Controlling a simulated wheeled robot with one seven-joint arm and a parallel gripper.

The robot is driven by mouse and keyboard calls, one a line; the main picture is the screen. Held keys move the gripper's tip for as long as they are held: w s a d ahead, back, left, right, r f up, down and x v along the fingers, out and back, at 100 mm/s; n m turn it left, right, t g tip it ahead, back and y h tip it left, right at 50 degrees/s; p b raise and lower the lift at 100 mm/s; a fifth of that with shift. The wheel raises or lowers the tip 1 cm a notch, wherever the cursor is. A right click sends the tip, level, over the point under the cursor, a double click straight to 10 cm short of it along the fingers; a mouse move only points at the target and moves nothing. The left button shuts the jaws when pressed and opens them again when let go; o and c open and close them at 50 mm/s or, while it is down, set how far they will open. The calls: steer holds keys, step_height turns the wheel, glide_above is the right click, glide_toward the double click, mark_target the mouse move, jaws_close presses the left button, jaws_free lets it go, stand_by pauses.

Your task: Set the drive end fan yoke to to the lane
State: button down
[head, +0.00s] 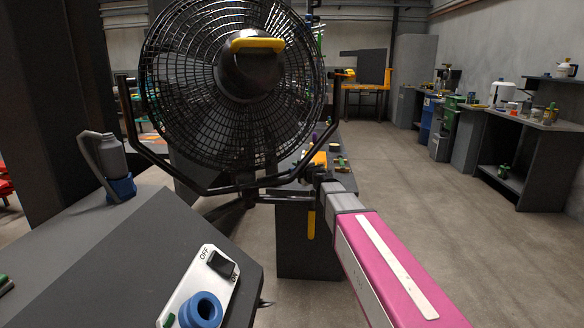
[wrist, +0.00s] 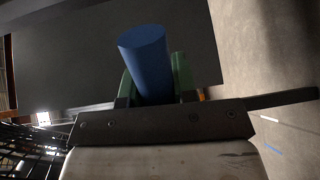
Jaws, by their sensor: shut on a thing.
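A large black caged fan (head: 235,85) with a yellow handle on its hub fills the upper middle of the head view. Its black U-shaped yoke (head: 160,160) runs under the cage and up both sides. My gripper (head: 318,190) is at the yoke's lower right, near a black bar; its jaws are hard to make out there. In the wrist view, the green fingers of my gripper (wrist: 152,85) are shut around a blue cylinder (wrist: 145,50). How the cylinder joins the yoke is hidden. No marked lane is clear; open floor (head: 385,165) runs along the right.
A dark console in front carries an ON/OFF switch (head: 221,264) and a blue knob (head: 201,309). A grey bottle-like item (head: 110,155) stands on a dark top at left. A cluttered dark bench (head: 310,240) stands behind the yoke. Workbenches (head: 530,150) line the right wall.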

steer(key=shift+s+d+m+t+h, duration=0.6)
steer(key=shift+s+d+h, duration=0.3)
steer(key=shift+s, duration=0.25)
steer(key=c, duration=0.9)
jaws_free()
steer(key=shift+w, duration=0.1)
